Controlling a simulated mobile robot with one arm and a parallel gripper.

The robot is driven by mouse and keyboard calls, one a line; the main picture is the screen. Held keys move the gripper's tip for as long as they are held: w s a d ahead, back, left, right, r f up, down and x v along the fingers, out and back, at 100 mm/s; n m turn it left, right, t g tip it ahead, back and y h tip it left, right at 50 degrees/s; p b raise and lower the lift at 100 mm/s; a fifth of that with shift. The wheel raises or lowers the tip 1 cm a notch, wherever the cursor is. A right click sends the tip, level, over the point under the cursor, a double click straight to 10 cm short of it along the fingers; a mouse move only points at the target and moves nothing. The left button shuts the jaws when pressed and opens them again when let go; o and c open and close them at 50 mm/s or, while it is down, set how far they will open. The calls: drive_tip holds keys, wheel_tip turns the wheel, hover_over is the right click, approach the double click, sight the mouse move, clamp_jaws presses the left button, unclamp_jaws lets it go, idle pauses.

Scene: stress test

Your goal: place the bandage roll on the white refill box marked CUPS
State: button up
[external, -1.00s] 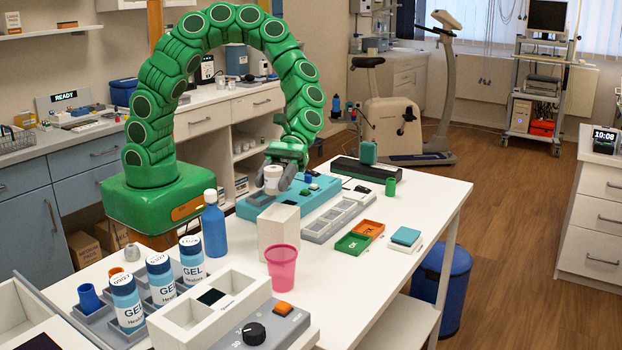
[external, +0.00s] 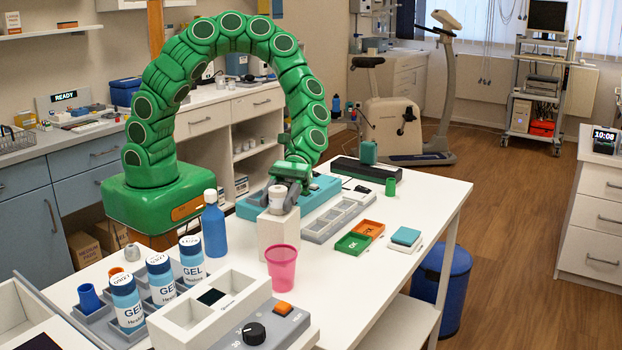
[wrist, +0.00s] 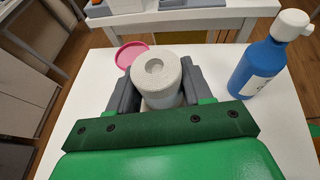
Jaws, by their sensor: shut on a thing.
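The white bandage roll (external: 277,199) is upright between the grey fingers of my gripper (external: 279,206), which is shut on it. In the wrist view the roll (wrist: 157,76), with a round hollow in its top, sits between both fingers (wrist: 156,86). The tall white refill box (external: 277,238) stands on the table directly below the roll; no CUPS lettering is readable on it. The roll's bottom is at or just above the box's top; I cannot tell whether they touch. In the wrist view the roll and gripper hide most of the box.
A pink cup (external: 282,268) stands close in front of the box, and a blue bottle (external: 214,236) to its left. A grey compartment tray (external: 341,217) and a teal unit (external: 325,187) lie behind. The table's right front area is clear.

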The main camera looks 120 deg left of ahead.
drive_tip(key=shift+f, duration=0.1)
drive_tip(key=o, duration=1)
drive_tip(key=shift+a+r, duration=0.15)
drive_tip(key=shift+r, duration=0.05)
drive_tip(key=v, duration=1.1)
drive_tip(key=shift+a+r, duration=0.2)
drive_tip(key=shift+a, duration=0.1)
drive_tip(key=shift+s, duration=0.15)
